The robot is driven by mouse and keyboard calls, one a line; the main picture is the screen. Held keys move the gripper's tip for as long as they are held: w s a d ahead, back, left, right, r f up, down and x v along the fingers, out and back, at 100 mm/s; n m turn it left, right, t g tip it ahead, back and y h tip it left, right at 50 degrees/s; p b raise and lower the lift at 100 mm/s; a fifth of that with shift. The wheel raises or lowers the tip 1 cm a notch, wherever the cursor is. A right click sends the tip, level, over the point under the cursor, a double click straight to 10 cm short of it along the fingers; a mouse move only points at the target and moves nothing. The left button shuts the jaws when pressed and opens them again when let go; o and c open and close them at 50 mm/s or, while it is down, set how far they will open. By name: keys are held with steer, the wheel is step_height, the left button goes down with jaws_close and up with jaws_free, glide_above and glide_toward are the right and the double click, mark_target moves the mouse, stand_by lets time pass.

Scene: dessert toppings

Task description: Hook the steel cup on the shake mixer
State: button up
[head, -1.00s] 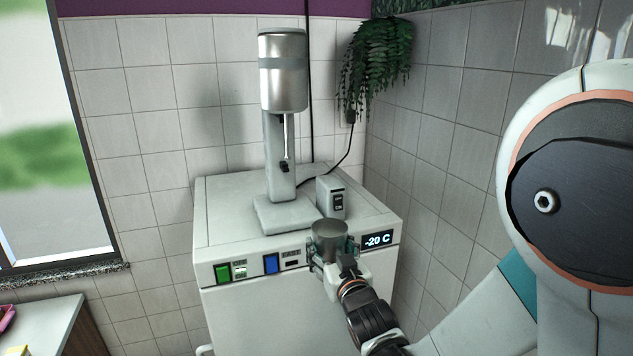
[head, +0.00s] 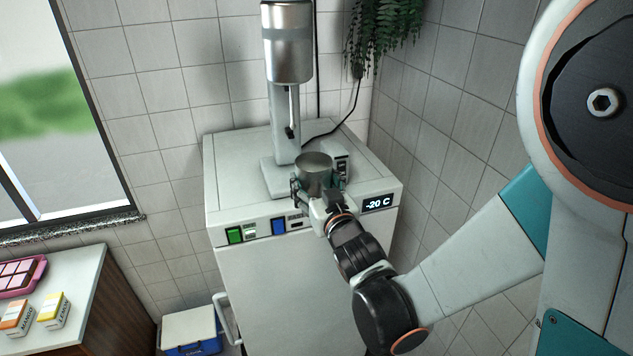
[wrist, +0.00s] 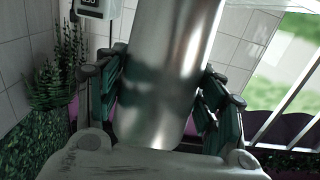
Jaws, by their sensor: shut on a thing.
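The shake mixer (head: 287,50) stands on top of the white freezer (head: 300,300), with a steel motor head, a pale column and a thin spindle hanging below the head. The steel cup (head: 315,166) is held upright in my gripper (head: 317,190), in front of the mixer's base and below the spindle's level. In the wrist view the cup (wrist: 170,70) fills the middle, with a green finger pressed on each side. The cup looks apart from the mixer in the head view; its lower part is hidden by my gripper.
A cable runs up the tiled wall behind, near a hanging plant (head: 385,30). A counter with cartons (head: 50,310) and a blue-and-white cooler (head: 190,330) are at left.

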steer(key=shift+b+x, duration=0.8)
steer(key=shift+x, duration=7)
steer(key=shift+f, duration=0.15)
steer(key=shift+b, duration=0.3)
steer(key=shift+r+p, duration=0.6)
steer(key=shift+r, duration=0.95)
steer(key=shift+w+r+p, duration=0.15)
steer(key=shift+r+p, duration=0.5)
steer(key=shift+r, duration=0.55)
